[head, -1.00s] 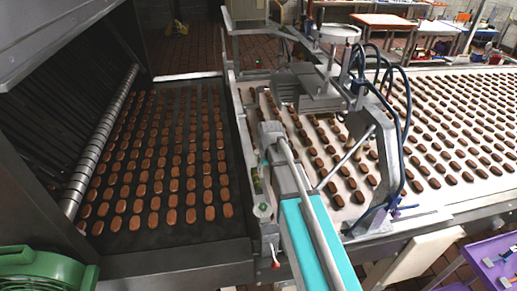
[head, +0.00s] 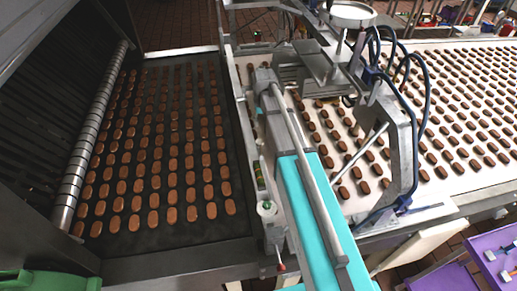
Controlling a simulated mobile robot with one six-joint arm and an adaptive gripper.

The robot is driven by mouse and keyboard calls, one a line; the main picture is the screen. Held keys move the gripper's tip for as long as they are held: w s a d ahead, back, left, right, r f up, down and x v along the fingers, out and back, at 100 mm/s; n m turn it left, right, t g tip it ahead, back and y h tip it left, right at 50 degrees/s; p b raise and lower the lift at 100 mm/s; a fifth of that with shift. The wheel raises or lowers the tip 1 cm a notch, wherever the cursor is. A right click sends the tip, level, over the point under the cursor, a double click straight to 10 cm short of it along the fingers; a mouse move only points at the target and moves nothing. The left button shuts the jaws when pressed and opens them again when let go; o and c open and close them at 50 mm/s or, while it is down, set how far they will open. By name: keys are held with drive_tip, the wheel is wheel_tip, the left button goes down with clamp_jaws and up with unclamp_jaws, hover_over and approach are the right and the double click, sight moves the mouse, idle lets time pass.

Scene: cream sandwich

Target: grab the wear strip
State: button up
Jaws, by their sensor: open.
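I cannot make out a wear strip for certain in the head view. A purple surface (head: 484,243) at the lower right carries a few small items, among them a small pale item (head: 503,249) and another near the frame's right edge. They are too small to tell what they are. My gripper is not in view.
A dark conveyor (head: 160,238) with rows of brown biscuits lies at left, beside a metal roller (head: 83,165). A white belt (head: 480,165) with more biscuits runs right. A metal machine frame (head: 405,150) and a teal beam (head: 312,215) stand between. A green part (head: 45,284) is lower left.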

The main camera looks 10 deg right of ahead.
drive_tip(key=shift+a+f, duration=0.1)
drive_tip(key=shift+f, duration=0.05)
drive_tip(key=b, duration=0.9)
hover_over(261, 152)
drive_tip(key=w, duration=0.2)
wheel_tip(261, 152, down, 8)
drive_tip(key=shift+s+d+f, duration=0.15)
drive_tip(key=shift+s+d, duration=0.05)
drive_tip(key=shift+d, duration=0.15)
drive_tip(key=f+b, duration=0.3)
drive_tip(key=shift+s+a+f, duration=0.2)
drive_tip(key=shift+a+f, duration=0.1)
drive_tip(key=shift+f+b, duration=0.8)
drive_tip(key=shift+b, duration=0.1)
clamp_jaws()
